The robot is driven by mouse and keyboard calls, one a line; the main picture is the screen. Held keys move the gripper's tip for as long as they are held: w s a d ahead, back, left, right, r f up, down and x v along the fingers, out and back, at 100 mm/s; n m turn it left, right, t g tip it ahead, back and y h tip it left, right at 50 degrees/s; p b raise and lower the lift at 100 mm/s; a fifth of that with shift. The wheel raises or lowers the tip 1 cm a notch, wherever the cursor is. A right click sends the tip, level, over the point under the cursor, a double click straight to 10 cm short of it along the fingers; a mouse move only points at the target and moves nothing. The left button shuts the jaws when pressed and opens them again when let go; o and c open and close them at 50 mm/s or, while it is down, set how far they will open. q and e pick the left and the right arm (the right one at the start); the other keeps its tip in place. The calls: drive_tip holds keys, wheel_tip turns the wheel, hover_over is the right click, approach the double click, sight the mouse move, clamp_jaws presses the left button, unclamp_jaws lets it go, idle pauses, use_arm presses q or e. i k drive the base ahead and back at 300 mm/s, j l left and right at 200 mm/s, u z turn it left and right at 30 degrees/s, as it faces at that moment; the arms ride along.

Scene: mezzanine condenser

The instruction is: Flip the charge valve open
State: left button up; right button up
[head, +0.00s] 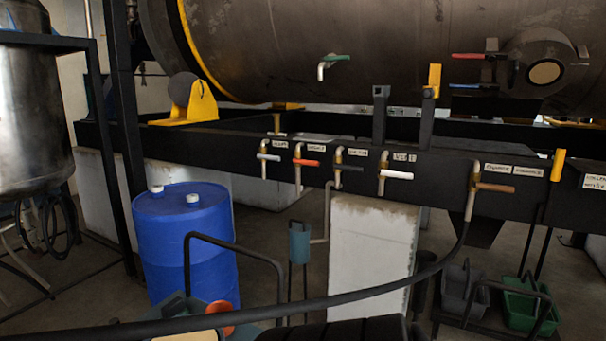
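The charge valve (472,190) is on the dark beam at the right, beside a label (497,170) that seems to read CHARGE. Its brown lever handle (495,188) sticks out to the right, about level and across the upright brass-coloured pipe. A black hose (440,265) runs from the bottom of this pipe down and across to the left. Neither of my grippers is in view.
A blue drum (187,240) and green caddy (527,305) stand below.

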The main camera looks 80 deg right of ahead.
sight(475, 184)
drive_tip(key=k+z, duration=0.15)
drive_tip(key=z, duration=0.25)
drive_tip(key=k+j+z, duration=0.1)
drive_tip(key=z, duration=0.25)
drive_tip(key=k+z, duration=0.15)
drive_tip(key=z, duration=2.7)
drive_tip(key=i+j, duration=0.15)
drive_tip(key=i, duration=0.4)
drive_tip(key=i+j, duration=0.1)
drive_tip(key=i, duration=0.4)
drive_tip(key=i+j, duration=0.15)
drive_tip(key=i, duration=0.4)
drive_tip(key=i+j, duration=0.15)
drive_tip(key=i, duration=0.4)
drive_tip(key=i+j, duration=0.15)
drive_tip(key=i, duration=0.35)
drive_tip(key=l+z, duration=0.05)
